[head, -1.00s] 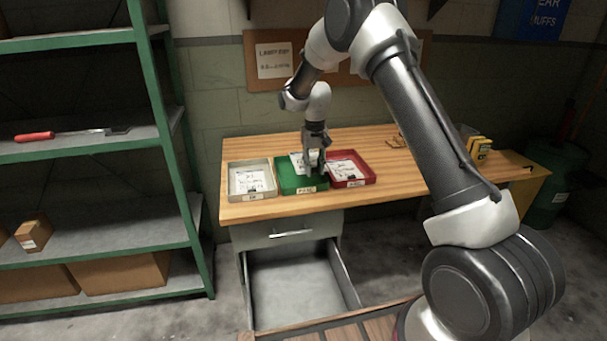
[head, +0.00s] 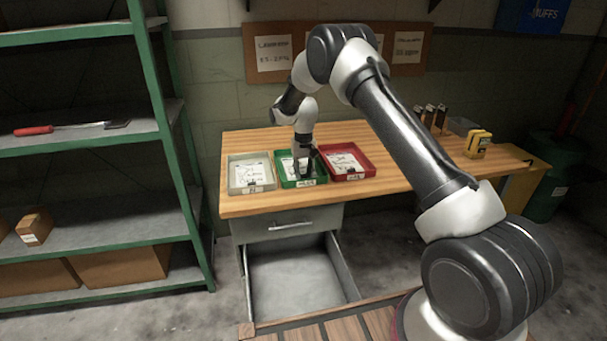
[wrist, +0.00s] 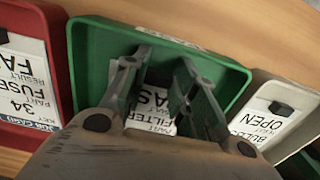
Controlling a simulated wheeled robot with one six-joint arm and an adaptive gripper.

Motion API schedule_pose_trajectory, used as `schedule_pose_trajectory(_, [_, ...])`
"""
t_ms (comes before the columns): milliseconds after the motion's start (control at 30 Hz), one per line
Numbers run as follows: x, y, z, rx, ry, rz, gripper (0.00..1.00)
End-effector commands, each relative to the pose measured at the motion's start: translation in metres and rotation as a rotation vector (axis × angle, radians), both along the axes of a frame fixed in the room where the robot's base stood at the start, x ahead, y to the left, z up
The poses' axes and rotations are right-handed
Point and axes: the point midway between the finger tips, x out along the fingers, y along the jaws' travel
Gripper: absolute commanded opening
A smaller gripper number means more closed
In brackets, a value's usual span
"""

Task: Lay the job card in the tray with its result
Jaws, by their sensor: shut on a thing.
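My gripper (head: 303,170) points down over the green tray (head: 287,183). In the wrist view its two fingers (wrist: 164,66) are close together around a dark clip on a white job card (wrist: 158,98). The card's print reads upside down as "FILTER", with part of "PASS" showing. It lies within the green tray's walls, and in the head view the card (head: 287,164) shows beside the fingers. Whether it rests fully on the tray floor is hard to tell. The fingers and wrist hide part of it.
A grey tray (head: 231,178) holding an "OPEN" card stands left of the green one. A red tray (head: 372,168) holding a "FUSE" card stands right. A yellow device (head: 478,145) sits further right on the wooden bench (head: 420,180). An open drawer (head: 295,280) sticks out below.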

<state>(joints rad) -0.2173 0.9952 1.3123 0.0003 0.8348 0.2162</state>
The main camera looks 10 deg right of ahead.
Motion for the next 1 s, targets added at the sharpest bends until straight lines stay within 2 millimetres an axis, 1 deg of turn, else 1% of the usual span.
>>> schedule_pose_trajectory(333, [0.0,0.0,-0.004,0.0,-0.001,0.0,0.04])
schedule_pose_trajectory(367, [0.0,0.0,-0.003,0.0,-0.001,0.0,0.33])
schedule_pose_trajectory(433, [0.0,0.0,-0.003,0.0,-0.001,0.0,0.46])
schedule_pose_trajectory(467, [0.0,0.0,-0.003,0.0,-0.001,0.0,0.49])
schedule_pose_trajectory(733, [0.0,0.0,-0.003,0.0,-0.001,0.0,0.49])
schedule_pose_trajectory(800, [0.001,0.0,0.0,0.0,-0.002,0.0,0.49])
schedule_pose_trajectory(867, [0.001,0.0,0.006,0.001,-0.004,0.0,0.49])
schedule_pose_trajectory(967, [0.001,0.0,0.022,0.001,-0.004,0.0,0.49])
schedule_pose_trajectory(1000, [0.002,0.0,0.031,0.001,-0.006,0.0,0.49])
